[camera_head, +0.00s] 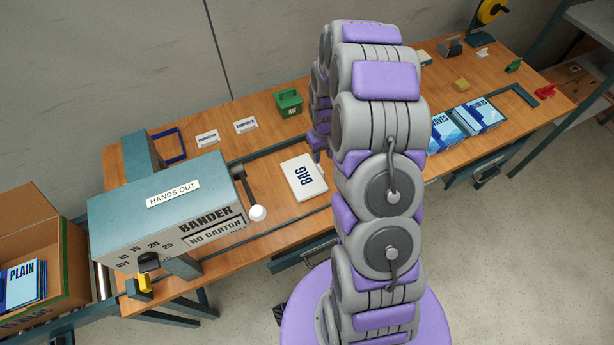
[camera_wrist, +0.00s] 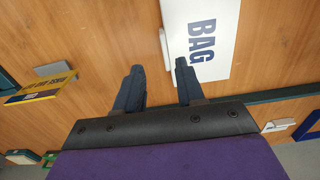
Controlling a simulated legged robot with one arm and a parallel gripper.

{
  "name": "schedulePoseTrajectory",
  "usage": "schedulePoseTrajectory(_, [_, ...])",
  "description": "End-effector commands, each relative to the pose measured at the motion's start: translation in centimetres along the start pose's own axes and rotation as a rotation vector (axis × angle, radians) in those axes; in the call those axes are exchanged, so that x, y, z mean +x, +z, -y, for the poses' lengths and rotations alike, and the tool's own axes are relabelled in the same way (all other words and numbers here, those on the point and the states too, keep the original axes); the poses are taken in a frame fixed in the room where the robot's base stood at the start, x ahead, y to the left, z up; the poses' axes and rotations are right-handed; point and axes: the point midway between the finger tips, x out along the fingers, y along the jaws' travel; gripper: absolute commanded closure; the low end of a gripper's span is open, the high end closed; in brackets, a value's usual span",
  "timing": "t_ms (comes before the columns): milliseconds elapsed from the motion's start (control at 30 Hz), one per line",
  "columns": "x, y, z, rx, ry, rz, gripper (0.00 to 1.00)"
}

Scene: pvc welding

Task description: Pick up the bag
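The bag (camera_head: 304,178) is a flat white packet with BAG printed on it. It lies on the wooden table between the bander and my arm. In the wrist view the bag (camera_wrist: 220,35) is at the top centre-right. My gripper (camera_wrist: 158,80) is open, with its two dark fingers apart and nothing held between them. The right fingertip overlaps the bag's lower left part in the picture. The left fingertip is to the left of the bag, over bare wood. I cannot tell whether the finger touches the bag. In the head view my arm hides most of the gripper.
The bander (camera_head: 165,210), with a lever ending in a white knob (camera_head: 257,213), stands left of the bag. Blue packets (camera_head: 478,114) lie right of my arm. A carton (camera_head: 40,250) stands far left.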

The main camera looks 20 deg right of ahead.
Motion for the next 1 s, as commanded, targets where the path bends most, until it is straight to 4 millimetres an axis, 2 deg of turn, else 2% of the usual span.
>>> schedulePoseTrajectory(33, [0.7, 0.0, 0.2, -0.002, 0.002, 0.003, 0.62])
schedulePoseTrajectory(267, [2.0, -0.1, 0.0, -0.002, 0.001, 0.000, 0.62])
schedulePoseTrajectory(567, [6.0, -0.6, -0.8, -0.001, -0.004, -0.002, 0.62])
schedulePoseTrajectory(833, [6.3, -0.6, -0.2, -0.002, 0.002, -0.002, 0.62])
schedulePoseTrajectory(1000, [6.3, -0.6, -0.2, -0.002, 0.003, -0.001, 0.78])
